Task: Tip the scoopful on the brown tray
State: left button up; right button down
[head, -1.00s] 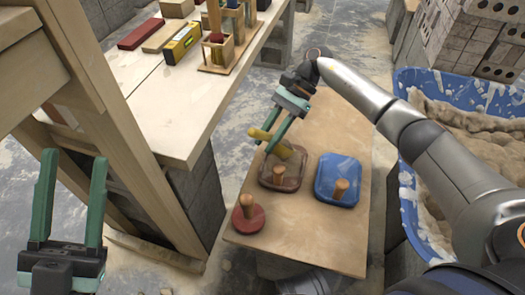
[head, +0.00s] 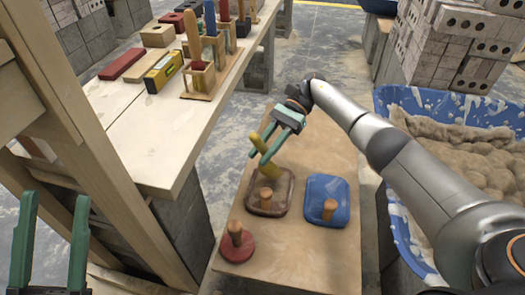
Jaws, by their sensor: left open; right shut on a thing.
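The brown tray (head: 284,201) lies on the low wooden board, with a wooden knob standing up from it. My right gripper (head: 263,155) is shut on the yellow scoop (head: 268,167), just above the far edge of the brown tray. The scoop slants steeply, its lower end over or against the tray; I cannot tell if it touches. Whether mortar is in the scoop or on the tray is too small to see. My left gripper (head: 54,198) is open and empty at the lower left, away from the board.
A blue tray (head: 338,190) with a knob lies right of the brown tray. A red round float (head: 232,250) lies in front. A blue tub (head: 396,97) of mortar stands at right. At left is a workbench (head: 150,140) with tools, bricks and a level.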

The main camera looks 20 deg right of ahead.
jog(key=shift+r, duration=0.15)
dwell(0.5)
jog(key=shift+r, duration=0.5)
dwell(0.4)
